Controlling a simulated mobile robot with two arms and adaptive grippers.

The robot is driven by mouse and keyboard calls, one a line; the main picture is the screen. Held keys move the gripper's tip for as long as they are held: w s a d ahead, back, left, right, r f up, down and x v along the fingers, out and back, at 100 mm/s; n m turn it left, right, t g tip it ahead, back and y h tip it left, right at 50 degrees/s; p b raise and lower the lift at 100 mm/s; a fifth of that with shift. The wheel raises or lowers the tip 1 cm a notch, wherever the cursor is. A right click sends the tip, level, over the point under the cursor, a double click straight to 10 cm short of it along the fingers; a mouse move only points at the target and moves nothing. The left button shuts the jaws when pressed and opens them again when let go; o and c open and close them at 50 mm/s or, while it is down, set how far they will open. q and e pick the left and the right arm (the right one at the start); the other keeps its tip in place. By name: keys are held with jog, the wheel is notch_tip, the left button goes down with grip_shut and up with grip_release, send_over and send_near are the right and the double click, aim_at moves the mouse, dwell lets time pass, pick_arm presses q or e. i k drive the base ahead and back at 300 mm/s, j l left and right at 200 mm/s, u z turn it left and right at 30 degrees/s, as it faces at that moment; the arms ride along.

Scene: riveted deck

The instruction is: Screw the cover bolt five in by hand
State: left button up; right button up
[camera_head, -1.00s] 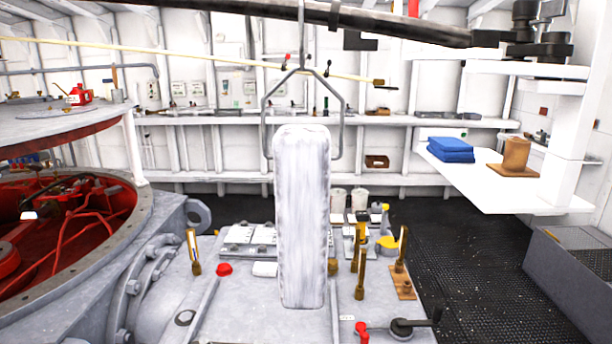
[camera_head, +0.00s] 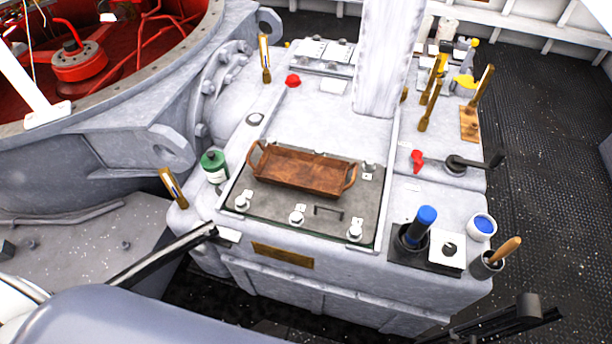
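A dark cover plate (camera_head: 335,229) with a small handle lies on top of the grey housing. Silver bolts show along its front edge: left (camera_head: 242,203), middle (camera_head: 297,217) and right (camera_head: 355,231). Another bolt (camera_head: 368,170) is at the back right. Which one is bolt five I cannot tell. A brown tray (camera_head: 300,171) with two handles sits on the plate and hides part of its back edge. My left gripper (camera_head: 210,231) appears as a dark narrow shape left of the housing's front. My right gripper (camera_head: 530,308) is low at the right, apart from the housing. Their finger openings are unclear.
A green-capped jar (camera_head: 214,166) stands left of the plate. A blue-topped tool (camera_head: 421,222), a blue-filled cup (camera_head: 482,226) and a wooden-handled brush (camera_head: 504,250) stand at the right. A white padded column (camera_head: 385,60) is behind. Dark floor (camera_head: 545,150) is open at right.

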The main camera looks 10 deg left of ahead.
aim_at(240, 201)
jog(key=k+j+u, duration=0.1)
jog(key=u, duration=0.85)
jog(key=k+j+z, duration=0.15)
jog(key=z, duration=0.35)
jog(key=k+z, duration=0.15)
jog(key=z, duration=0.35)
jog(key=k+j+z, duration=0.1)
jog(key=z, duration=0.35)
jog(key=k+l, duration=0.05)
